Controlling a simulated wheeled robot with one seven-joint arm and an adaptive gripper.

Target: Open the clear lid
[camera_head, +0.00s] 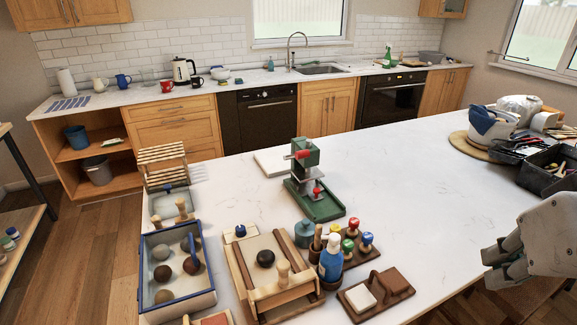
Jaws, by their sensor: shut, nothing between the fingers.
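A blue-edged box (211,300) with pale inner walls stands at the left end of the white counter. Several brown and grey balls (162,273) show inside it. A clear lid may cover this box, but I cannot make out a clear pane for sure, nor whether it is open or closed. My gripper (497,262) is at the right, over the counter's near right edge. It is shut and empty, far from the box and touching nothing that I can see.
A wooden frame tray (234,267), a blue bottle (331,258), stampers (352,228) and a green press (315,206) stand right of the box. A wooden rack (163,163) is behind it. Dark bins (548,182) stand at right. The counter's middle right is clear.

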